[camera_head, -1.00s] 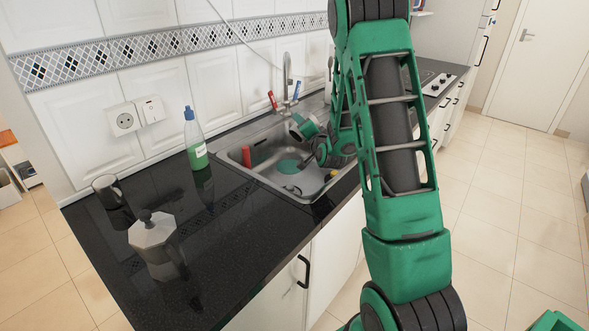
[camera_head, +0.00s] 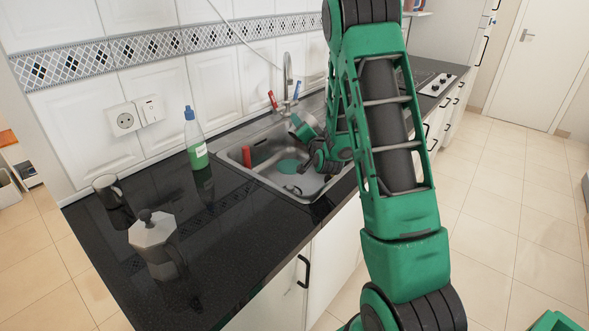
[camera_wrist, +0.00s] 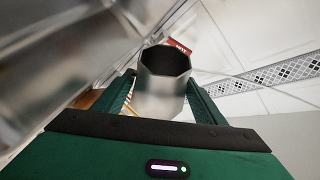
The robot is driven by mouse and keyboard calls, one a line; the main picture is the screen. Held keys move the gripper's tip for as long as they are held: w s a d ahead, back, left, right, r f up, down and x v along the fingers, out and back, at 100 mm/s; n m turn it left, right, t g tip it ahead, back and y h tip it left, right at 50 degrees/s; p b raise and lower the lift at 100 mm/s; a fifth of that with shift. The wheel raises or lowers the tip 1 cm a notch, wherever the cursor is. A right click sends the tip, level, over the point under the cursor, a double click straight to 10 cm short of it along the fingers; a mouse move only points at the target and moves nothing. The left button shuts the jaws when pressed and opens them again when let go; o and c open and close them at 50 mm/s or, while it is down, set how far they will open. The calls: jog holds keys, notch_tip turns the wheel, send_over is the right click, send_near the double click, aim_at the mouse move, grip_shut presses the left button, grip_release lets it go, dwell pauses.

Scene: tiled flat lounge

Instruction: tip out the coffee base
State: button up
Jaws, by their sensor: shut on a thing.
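The coffee base (camera_wrist: 163,92) is a grey metal, faceted cup. In the wrist view it sits between the two green fingers of my gripper (camera_wrist: 159,80), which is shut on it. Its open mouth points away from the wrist camera's palm side, and the inside looks dark; I cannot tell whether anything is in it. In the head view my gripper (camera_head: 303,127) is over the sink (camera_head: 240,172), partly hidden by my arm, and the base is not clear there. A moka pot's upper part (camera_head: 154,245) with a dark knob stands on the counter.
The sink holds a red object (camera_head: 246,156) and a teal dish (camera_head: 288,166). The tap (camera_head: 288,75) rises behind it. A green soap bottle (camera_head: 196,142) and a dark mug (camera_head: 108,190) stand on the black counter (camera_head: 215,260), whose front is clear.

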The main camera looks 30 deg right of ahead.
jog(key=shift+s+a+r+n+t+b, duration=0.15)
jog(key=shift+a+n+t+b, duration=0.2)
jog(key=shift+a+n+t, duration=0.65)
dwell(0.9)
jog(key=shift+s+a+r+n+t+b, duration=0.15)
jog(key=shift+r+n+t+b, duration=0.15)
jog(key=shift+r+n+b, duration=0.65)
dwell(0.8)
jog(key=shift+f+p, duration=0.2)
jog(key=shift+p, duration=0.15)
jog(key=shift+d+f+m+g, duration=0.5)
jog(key=shift+f+m, duration=0.25)
jog(key=shift+w+d+m+g, duration=0.2)
jog(key=shift+w+m+g, duration=0.1)
jog(key=shift+m+g, duration=0.15)
